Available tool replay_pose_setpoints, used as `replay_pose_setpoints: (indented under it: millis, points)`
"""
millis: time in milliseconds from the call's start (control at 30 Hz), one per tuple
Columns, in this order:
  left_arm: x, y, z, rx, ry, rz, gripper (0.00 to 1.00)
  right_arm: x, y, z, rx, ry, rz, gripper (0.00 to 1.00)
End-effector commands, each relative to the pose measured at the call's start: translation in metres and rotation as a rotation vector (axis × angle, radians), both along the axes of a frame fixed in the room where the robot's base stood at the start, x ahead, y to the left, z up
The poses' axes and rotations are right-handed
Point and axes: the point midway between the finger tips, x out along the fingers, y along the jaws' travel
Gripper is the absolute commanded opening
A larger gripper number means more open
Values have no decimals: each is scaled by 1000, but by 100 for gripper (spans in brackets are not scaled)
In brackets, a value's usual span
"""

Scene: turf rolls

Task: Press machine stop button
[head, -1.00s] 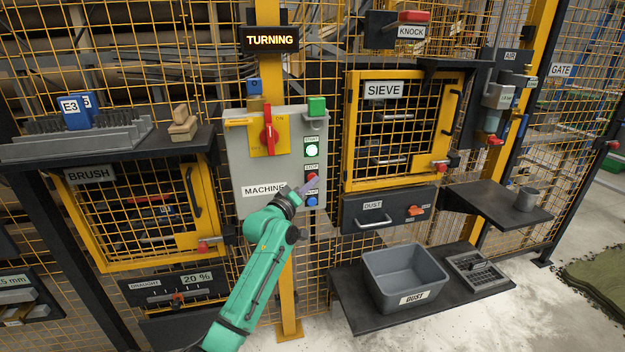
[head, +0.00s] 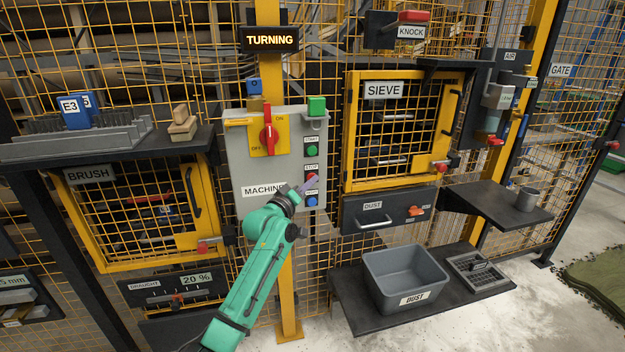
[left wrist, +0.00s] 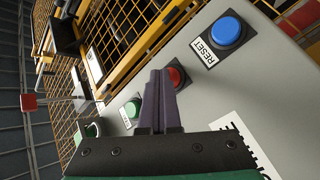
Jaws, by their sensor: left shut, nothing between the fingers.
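The grey machine panel (head: 252,180) is on the yellow post and carries a red stop button (head: 311,177), a green start button (head: 311,151) and a blue reset button (head: 312,201). My left gripper (head: 310,185) is shut and empty, with its tips at the stop button. In the left wrist view the shut fingers (left wrist: 158,95) reach beside the red button (left wrist: 175,77) and partly cover it; I cannot tell how deep it is pressed. The start button is dark green, not lit. The sign (head: 271,39) above reads TURNING. My right gripper is not in view.
The sieve door (head: 405,128) is to the right, the brush door (head: 140,210) to the left. A grey dust bin (head: 404,275) stands on the low shelf.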

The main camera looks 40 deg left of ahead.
Motion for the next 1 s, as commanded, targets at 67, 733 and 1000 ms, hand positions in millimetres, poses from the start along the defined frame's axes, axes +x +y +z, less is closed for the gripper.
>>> replay_pose_setpoints:
  millis: [67,733,1000]
  points:
    - [-2,-2,2,0,-1,1,0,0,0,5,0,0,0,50]
    - [-15,-22,3,-1,2,-1,0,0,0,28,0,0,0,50]
    - [-31,-44,3,-2,2,-1,0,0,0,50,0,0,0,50]
